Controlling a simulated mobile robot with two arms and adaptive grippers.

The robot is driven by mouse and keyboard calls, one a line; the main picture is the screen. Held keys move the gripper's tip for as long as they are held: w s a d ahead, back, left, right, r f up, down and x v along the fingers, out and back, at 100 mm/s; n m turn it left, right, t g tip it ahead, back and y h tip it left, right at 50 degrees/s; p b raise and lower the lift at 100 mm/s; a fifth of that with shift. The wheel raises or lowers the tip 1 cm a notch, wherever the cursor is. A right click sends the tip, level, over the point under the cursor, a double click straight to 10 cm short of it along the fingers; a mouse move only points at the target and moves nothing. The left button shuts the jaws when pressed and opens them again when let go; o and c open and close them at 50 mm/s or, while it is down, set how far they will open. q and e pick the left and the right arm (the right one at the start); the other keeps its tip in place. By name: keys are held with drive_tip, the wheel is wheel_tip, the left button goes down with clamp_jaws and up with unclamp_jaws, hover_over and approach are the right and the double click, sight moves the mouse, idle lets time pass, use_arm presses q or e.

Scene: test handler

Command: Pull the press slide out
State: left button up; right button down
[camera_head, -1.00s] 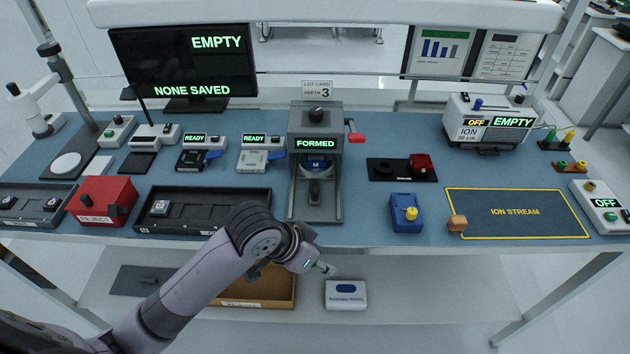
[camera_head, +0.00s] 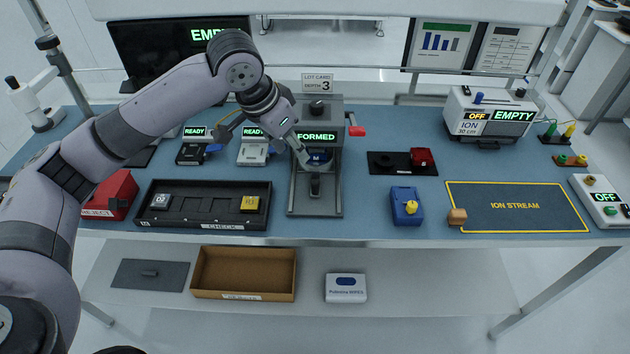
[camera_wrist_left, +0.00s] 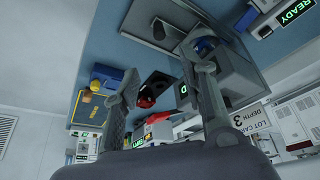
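The press (camera_head: 323,117) stands at the middle of the bench, its display reading FORMED, partly covered by my arm. Its slide, with a dark upright handle (camera_head: 315,186), lies in the frame below the display. A blue part marked M (camera_head: 319,157) sits behind the handle. My left gripper (camera_head: 262,147) is in front of and left of the press display, fingers spread wide. One finger overlaps the press opening in the head view; contact cannot be told. In the left wrist view the open fingers (camera_wrist_left: 163,75) have nothing between them, and the handle (camera_wrist_left: 160,29) shows beyond. My right gripper is not seen.
The CHECK tray (camera_head: 205,224) lies left of the press with a grey and a yellow block. READY devices (camera_head: 253,154) stand behind it. A red lever (camera_head: 357,131) juts from the press's right side.

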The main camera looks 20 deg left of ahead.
sight(315, 182)
use_arm(q)
drive_tip(key=p+x, duration=0.2)
drive_tip(key=x, duration=1.4)
drive_tip(key=shift+w+d+f+p, duration=0.1)
drive_tip(key=shift+w+f+p, duration=0.1)
drive_tip(key=shift+f+p, duration=0.15)
clamp_jaws()
